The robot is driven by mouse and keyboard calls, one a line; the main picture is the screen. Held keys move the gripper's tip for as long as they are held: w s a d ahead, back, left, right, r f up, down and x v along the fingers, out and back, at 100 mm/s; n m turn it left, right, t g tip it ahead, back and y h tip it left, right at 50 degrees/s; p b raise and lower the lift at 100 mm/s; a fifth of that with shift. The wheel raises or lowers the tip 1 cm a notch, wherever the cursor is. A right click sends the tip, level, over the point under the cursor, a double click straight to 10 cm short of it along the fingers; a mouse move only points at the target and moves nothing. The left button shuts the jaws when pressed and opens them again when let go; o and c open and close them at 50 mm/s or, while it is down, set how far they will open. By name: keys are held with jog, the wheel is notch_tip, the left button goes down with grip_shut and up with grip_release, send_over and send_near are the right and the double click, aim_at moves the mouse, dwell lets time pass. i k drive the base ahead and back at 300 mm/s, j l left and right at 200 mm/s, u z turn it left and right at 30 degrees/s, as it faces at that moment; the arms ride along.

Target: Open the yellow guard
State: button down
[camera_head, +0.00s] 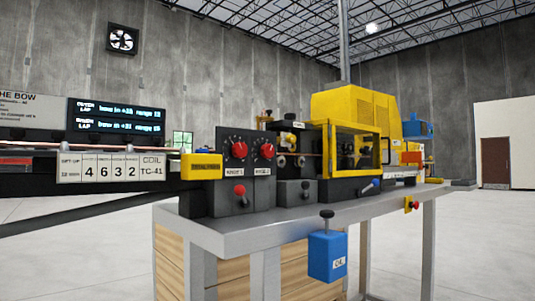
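The yellow guard (379,150) is a yellow-framed panel with a see-through middle on the machine at right of centre. It stands upright below a large yellow hood (345,104). Dark machine parts show through its window. It looks closed over them, but I cannot tell for certain. My gripper is not in view.
A grey-topped bench (300,213) carries the machine. Control boxes with red knobs (239,149) stand left of the guard, beside a yellow box (201,166). A blue can (327,256) hangs at the bench's front edge. Open floor (480,235) lies to the right.

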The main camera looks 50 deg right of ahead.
aim_at(333, 124)
jog(key=z, duration=2.15)
jog(key=i+l+z, duration=0.15)
jog(key=i+l, duration=0.05)
